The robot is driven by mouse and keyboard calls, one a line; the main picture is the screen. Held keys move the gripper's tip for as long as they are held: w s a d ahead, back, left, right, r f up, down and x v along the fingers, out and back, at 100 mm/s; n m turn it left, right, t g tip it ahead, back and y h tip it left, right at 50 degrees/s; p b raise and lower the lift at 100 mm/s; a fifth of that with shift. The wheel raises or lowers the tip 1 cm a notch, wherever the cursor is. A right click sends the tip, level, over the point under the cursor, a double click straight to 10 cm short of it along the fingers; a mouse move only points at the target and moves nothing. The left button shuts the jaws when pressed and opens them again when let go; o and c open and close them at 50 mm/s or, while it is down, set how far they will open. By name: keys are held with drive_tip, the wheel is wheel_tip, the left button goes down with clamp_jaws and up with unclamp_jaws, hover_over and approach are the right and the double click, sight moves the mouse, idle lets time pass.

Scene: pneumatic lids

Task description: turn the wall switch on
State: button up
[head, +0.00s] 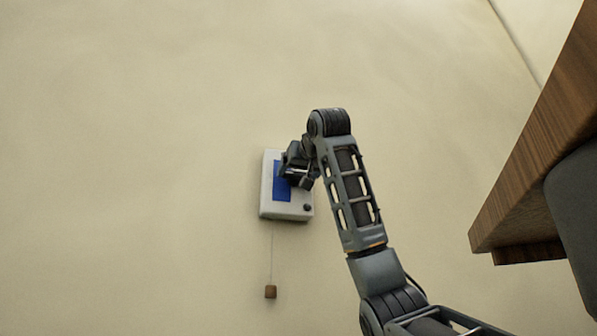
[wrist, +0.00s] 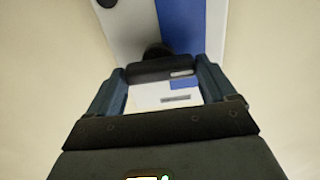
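A white box with a blue panel (head: 281,186) and a small black knob (head: 307,208) at its lower right corner is mounted on the wall; it looks like the wall switch. My gripper (head: 291,172) is in front of the box's upper right part and hides some of its face. In the wrist view, the box's white face with a blue band (wrist: 181,28) fills the top.
A small brown block (head: 271,292) hangs on a thin cord below the box. A wooden furniture edge (head: 535,130) juts in at the right, with a dark rounded shape under it. The wall (head: 130,160) left of the box is bare.

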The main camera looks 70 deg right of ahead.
drive_tip(key=c, duration=0.6)
drive_tip(key=m, duration=0.3)
drive_tip(key=shift+b, duration=0.4)
drive_tip(key=m, duration=0.3)
drive_tip(key=shift+m, duration=0.4)
drive_tip(key=m, duration=0.6)
drive_tip(key=shift+s+d+f+p, duration=0.1)
drive_tip(key=shift+p, duration=0.25)
drive_tip(key=m, duration=0.5)
drive_tip(key=shift+f, duration=0.15)
drive_tip(key=shift+s+d, duration=0.1)
drive_tip(key=o, duration=0.9)
